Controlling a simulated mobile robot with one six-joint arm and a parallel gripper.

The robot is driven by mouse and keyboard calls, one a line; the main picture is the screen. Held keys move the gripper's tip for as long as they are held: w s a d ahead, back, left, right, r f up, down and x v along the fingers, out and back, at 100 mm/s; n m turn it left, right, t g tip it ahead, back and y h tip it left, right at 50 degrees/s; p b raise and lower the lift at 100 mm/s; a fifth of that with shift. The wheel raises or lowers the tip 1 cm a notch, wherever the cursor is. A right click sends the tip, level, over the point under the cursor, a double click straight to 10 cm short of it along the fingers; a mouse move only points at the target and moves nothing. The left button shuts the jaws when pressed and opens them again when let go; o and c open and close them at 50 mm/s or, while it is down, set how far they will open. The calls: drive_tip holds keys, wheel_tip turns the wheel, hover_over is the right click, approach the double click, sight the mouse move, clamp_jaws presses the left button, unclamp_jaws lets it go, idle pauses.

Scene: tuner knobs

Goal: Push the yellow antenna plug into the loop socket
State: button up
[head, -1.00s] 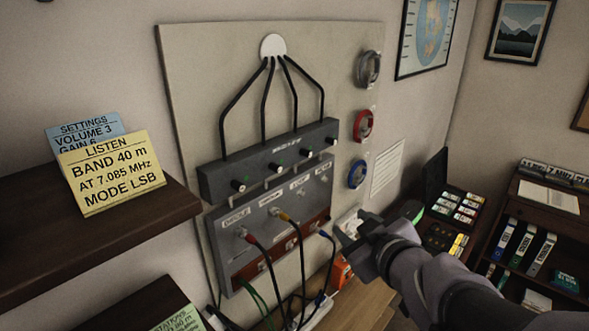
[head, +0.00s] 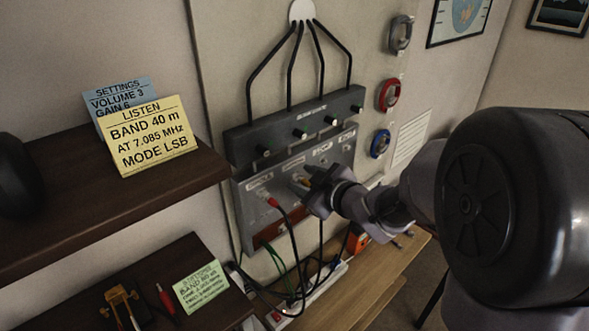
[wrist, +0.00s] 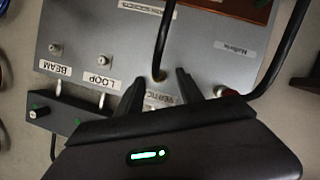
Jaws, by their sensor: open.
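The grey socket panel (head: 247,215) is on the wall board; its labels read upside down in the wrist view. The yellow antenna plug (wrist: 158,76), with its black cable, sits at the VERTICAL socket. My gripper (wrist: 160,80) is open, with one finger on each side of this plug; I cannot tell whether they touch it. In the head view my gripper (head: 308,188) covers much of that spot. The loop socket (wrist: 101,60) is empty, above its LOOP label (wrist: 98,80) in the wrist view.
A red plug (wrist: 222,91) with a black cable is close to the right finger in the wrist view. The empty beam socket (wrist: 56,49) is left of the loop socket. The dark switch box (head: 290,130) is above the panel. Black cables hang toward a power strip (head: 320,285).

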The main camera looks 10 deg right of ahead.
sight(310, 185)
drive_tip(key=shift+w+a+f, duration=0.15)
drive_tip(key=shift+w+a, duration=0.05)
drive_tip(key=shift+w, duration=0.15)
clamp_jaws()
drive_tip(key=shift+s+d, duration=0.1)
drive_tip(key=shift+s+d, duration=0.55)
drive_tip(key=shift+s, duration=0.3)
drive_tip(key=shift+s+d, duration=0.55)
drive_tip(key=shift+s, duration=0.25)
